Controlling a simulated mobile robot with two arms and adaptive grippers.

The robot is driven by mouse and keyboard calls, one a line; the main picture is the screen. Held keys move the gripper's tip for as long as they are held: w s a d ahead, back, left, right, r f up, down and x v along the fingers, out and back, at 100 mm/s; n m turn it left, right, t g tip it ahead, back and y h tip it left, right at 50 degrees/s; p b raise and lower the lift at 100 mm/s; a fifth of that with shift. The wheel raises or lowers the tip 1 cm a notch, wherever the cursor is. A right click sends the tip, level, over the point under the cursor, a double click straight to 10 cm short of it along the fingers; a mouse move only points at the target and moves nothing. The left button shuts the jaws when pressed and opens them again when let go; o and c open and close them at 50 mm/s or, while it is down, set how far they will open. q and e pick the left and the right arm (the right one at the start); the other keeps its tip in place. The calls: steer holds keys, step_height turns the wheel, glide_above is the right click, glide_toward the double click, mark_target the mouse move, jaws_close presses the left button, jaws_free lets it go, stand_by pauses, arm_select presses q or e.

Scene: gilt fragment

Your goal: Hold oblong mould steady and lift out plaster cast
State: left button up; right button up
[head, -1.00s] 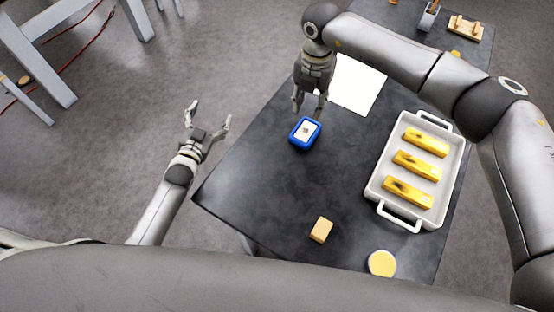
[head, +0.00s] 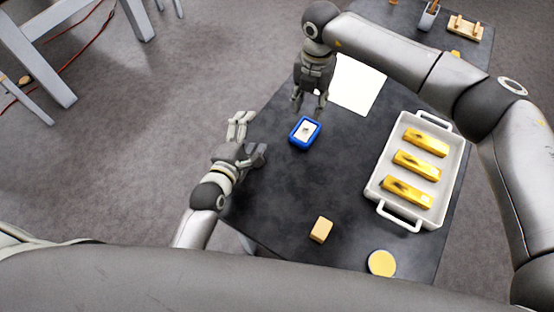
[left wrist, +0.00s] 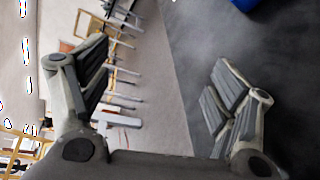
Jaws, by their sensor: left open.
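The oblong mould (head: 298,145) is blue and lies on the dark table left of its middle. The white plaster cast (head: 306,130) sits inside it, with a small dark mark on top. A blue corner of the mould (left wrist: 245,4) shows at the top edge of the left wrist view. My left gripper (head: 251,138) is open and empty, over the table's left edge, to the left of the mould and apart from it. My right gripper (head: 309,109) points down just behind the mould, its fingers apart with nothing between them. Whether its tips touch the mould cannot be told.
A white tray (head: 376,190) with handles holds 3 gilt bars (head: 416,166) on the right. A white sheet (head: 357,85) lies behind the mould. A tan block (head: 321,230) and a round yellow-topped item (head: 382,263) are near the front edge. The table between is clear.

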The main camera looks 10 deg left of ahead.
mark_target(297, 141)
arm_select(q)
steer(key=s+d+n, duration=0.2)
steer(key=n, duration=0.1)
steer(key=s+d+n+g+h, duration=0.1)
steer(key=s+d+n, duration=0.1)
steer(key=n, duration=0.2)
steer(key=s+d+n+g, duration=0.1)
steer(key=s+d+n, duration=0.1)
steer(key=d+n, duration=0.1)
steer(key=shift+f+h, duration=0.3)
steer(key=shift+h, duration=0.1)
steer(key=shift+s+d+n, duration=0.4)
steer(key=shift+d+n, duration=0.05)
steer(key=shift+n, duration=0.35)
steer(key=shift+w+d+f+h, duration=0.15)
steer(key=shift+w+d+h, duration=0.1)
steer(key=shift+w+h, duration=0.1)
steer(key=shift+g, duration=0.3)
steer(key=x, duration=0.9)
steer(key=shift+w+f, duration=0.2)
steer(key=shift+w, duration=0.2)
steer(key=shift+c, duration=0.5)
steer(key=c, duration=1)
